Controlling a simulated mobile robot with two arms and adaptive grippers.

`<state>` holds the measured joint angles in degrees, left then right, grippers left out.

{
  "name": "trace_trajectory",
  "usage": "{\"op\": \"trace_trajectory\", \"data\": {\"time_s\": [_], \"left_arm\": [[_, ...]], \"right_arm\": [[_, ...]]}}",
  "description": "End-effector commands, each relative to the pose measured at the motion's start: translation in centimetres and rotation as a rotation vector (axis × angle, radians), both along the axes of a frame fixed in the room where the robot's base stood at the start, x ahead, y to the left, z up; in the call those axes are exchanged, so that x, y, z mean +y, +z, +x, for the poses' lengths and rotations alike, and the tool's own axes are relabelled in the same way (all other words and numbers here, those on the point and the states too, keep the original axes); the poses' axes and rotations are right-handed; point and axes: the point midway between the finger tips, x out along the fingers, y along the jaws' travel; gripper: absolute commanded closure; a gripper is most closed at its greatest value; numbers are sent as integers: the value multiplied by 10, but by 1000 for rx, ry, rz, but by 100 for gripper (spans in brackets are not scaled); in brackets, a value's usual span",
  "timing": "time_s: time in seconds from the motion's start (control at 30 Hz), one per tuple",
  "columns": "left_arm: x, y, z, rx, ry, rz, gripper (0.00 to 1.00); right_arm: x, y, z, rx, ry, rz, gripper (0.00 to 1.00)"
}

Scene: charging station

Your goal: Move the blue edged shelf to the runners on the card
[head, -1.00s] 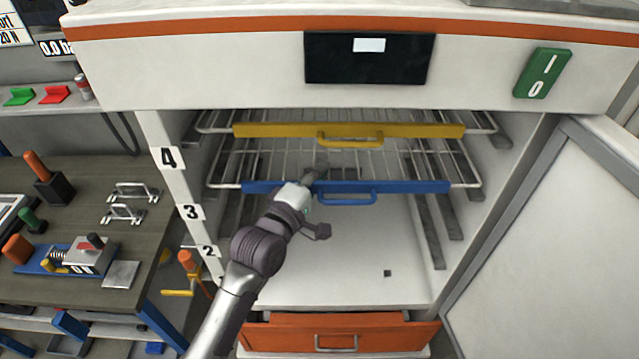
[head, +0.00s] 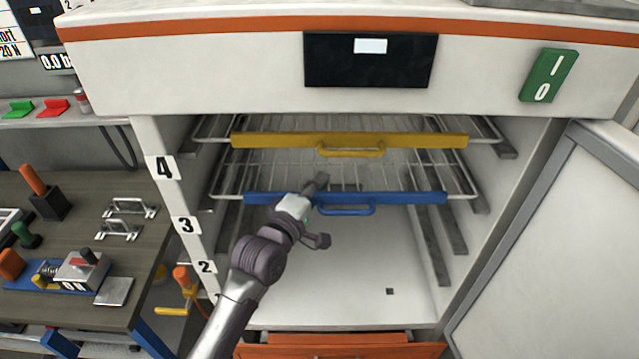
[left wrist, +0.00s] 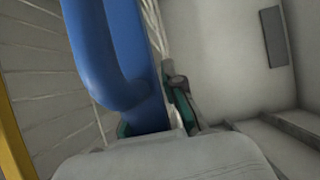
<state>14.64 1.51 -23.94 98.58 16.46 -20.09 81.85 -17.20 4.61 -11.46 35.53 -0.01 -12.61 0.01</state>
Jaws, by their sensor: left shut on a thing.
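The blue edged shelf (head: 270,198) is a wire rack with a blue front bar and a blue handle (head: 350,210). It is inside the open cabinet, below the yellow edged shelf (head: 440,141). My left gripper (head: 312,188) is at the left part of the blue front and hides some of it. My right gripper is not in view. I see no card that I can read for the runners.
Number labels 4 (head: 163,167), 3 (head: 186,225) and 2 (head: 205,267) mark the cabinet's left post. Grey runners (head: 428,235) line the right wall. The cabinet floor (head: 350,285) is mostly clear. An open door (head: 560,250) stands right, a workbench (head: 90,200) left.

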Motion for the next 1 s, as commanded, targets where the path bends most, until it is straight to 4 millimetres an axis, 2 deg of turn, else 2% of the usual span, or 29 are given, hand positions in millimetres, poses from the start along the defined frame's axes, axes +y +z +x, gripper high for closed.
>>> {"op": "trace_trajectory", "data": {"time_s": [0.9, 0.93, 1.0], "left_arm": [[0, -2, 0, -5, 0, -3, 100], [0, -2, 0, -5, 0, -3, 90], [0, -2, 0, -5, 0, -3, 79]], "right_arm": [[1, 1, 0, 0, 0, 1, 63], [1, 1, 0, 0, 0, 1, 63], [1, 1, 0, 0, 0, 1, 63]]}}
